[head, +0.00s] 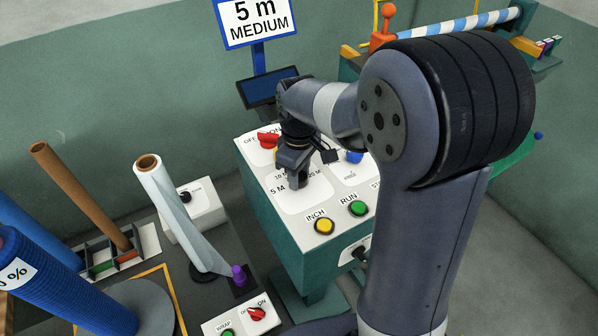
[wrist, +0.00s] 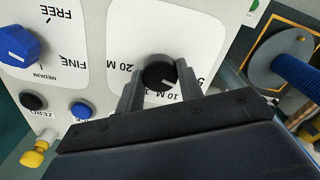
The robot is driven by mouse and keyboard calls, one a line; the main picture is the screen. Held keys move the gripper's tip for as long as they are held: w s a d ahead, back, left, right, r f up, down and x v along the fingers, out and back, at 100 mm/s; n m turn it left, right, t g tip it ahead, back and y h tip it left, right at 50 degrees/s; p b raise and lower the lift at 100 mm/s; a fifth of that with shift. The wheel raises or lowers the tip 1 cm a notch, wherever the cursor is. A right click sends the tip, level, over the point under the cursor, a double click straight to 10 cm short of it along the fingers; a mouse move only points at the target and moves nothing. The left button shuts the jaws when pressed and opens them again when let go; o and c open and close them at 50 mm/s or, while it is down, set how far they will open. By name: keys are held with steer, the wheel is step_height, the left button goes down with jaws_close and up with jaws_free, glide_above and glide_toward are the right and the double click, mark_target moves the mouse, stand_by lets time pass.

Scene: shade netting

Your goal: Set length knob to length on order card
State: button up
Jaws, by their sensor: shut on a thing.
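The order card (head: 256,24) reads "5 m MEDIUM" on a blue post. My gripper (head: 298,181) reaches down onto the control panel from above, over the dial with length labels such as "5 M". In the wrist view its two fingers stand on either side of the black round length knob (wrist: 158,72) and are shut on it. The knob has a short white pointer line, which in the wrist view is toward its lower right, on the side of the "10 M" label; the exact setting is hard to read. In the head view my gripper largely hides the knob.
The panel also holds a red switch (head: 268,140), a yellow INCH button (head: 324,226), a green RUN button (head: 358,208) and a blue knob (wrist: 20,45) by FREE, FINE and MEDIUM. Netting rolls (head: 65,285) stand at the left.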

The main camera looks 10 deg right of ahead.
stand_by(0.5)
steer(key=o, duration=1)
steer(key=shift+r, duration=0.1)
step_height(320, 180, up, 11)
steer(key=shift+f+b, duration=0.2)
steer(key=shift+b, duration=0.2)
step_height(320, 180, down, 11)
steer(key=shift+r+p, duration=0.2)
steer(key=shift+p, duration=0.2)
steer(key=shift+f, duration=0.1)
